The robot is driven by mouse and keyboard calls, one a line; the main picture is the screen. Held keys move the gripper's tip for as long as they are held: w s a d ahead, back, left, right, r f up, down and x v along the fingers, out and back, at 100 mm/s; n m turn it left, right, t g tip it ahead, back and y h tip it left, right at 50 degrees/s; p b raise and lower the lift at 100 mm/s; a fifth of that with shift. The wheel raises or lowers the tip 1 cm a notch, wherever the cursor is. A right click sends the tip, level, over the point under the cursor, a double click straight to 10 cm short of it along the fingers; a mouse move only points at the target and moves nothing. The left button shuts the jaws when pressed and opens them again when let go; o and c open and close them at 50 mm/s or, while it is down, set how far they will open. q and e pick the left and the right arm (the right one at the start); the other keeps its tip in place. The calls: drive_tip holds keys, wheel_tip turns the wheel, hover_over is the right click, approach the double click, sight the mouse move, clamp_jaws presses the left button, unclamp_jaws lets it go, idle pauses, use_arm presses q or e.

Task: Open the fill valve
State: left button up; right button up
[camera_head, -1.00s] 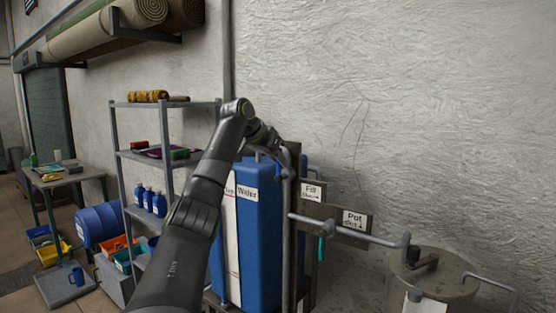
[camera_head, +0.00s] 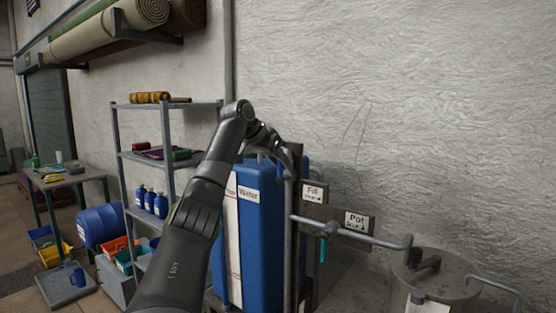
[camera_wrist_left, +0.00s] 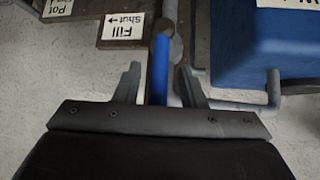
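The fill valve's blue lever (camera_wrist_left: 159,70) shows in the left wrist view, on a grey vertical pipe beside the "Fill Shut" sign (camera_wrist_left: 123,28). My left gripper (camera_wrist_left: 160,82) is open, with one finger on each side of the lever. A gap shows between the lever and the fingers, most clearly on the left. In the head view my left gripper (camera_head: 284,168) is at the top of the pipe, in front of the blue water tank (camera_head: 262,235); its fingers are hard to make out there. The Fill sign (camera_head: 313,193) is just right of it. My right gripper is not in view.
A "Pot" sign (camera_head: 357,222) and a grey pipe (camera_head: 345,232) run right toward a lidded metal pot (camera_head: 435,280). A metal shelf (camera_head: 165,105) with bottles stands left of the tank. The wall is close behind the pipes.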

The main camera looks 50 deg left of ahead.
use_arm(q)
drive_tip(key=b+v, duration=0.2)
drive_tip(key=v, duration=1.5)
drive_tip(key=shift+s, duration=0.2)
